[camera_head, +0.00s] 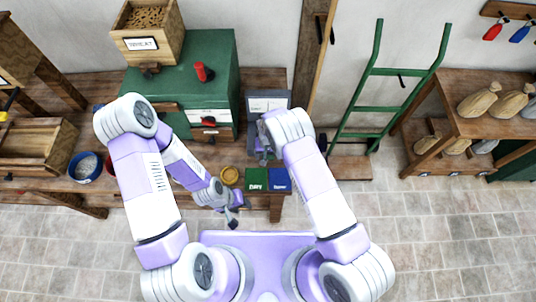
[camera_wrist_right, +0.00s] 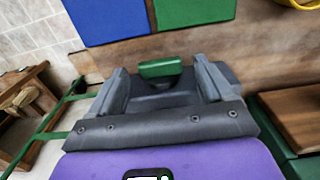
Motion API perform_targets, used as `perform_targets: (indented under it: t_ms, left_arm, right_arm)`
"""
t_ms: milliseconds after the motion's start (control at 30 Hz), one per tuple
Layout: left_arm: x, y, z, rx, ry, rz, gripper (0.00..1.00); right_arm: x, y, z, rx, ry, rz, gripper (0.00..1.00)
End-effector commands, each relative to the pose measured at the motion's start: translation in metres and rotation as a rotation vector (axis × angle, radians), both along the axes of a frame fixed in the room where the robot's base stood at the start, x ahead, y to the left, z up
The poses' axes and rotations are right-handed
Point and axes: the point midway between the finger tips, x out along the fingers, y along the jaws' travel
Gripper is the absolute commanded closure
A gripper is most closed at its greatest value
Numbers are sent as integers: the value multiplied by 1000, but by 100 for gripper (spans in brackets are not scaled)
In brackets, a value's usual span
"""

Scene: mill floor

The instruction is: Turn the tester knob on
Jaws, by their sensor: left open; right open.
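The tester looks to be the grey box (camera_head: 268,104) with a pale panel, just right of the green mill. My right arm covers its front in the head view, so I cannot make out its knob there. My right gripper (camera_head: 262,146) is in front of it, pointing down. In the right wrist view the open fingers (camera_wrist_right: 165,84) stand on either side of a small green piece (camera_wrist_right: 160,68), perhaps the knob, with gaps at both sides. My left gripper (camera_head: 234,215) is open and empty, hanging low near the bench's front edge.
A green card (camera_head: 256,179) and a blue card (camera_head: 280,180) lie on the bench near my right gripper. A green hand truck (camera_head: 385,95) stands at right.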

Motion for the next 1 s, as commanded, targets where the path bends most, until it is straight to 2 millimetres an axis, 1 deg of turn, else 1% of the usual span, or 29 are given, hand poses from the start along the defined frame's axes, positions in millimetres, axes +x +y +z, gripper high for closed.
perform_targets:
  t_ms: [100,367,700,733,1000]
  left_arm:
    - [0,0,1,0,0,0,57]
    - [0,0,1,0,0,0,57]
    - [0,0,1,0,0,0,57]
    - [0,0,1,0,0,0,57]
    - [0,0,-5,0,0,0,57]
  right_arm:
    - [0,0,-7,1,1,-1,19]
    - [0,0,-7,1,0,-1,19]
    - [0,0,-7,1,0,-1,71]
    - [0,0,-7,1,0,-1,75]
    - [0,-2,-8,38,1,-4,75]
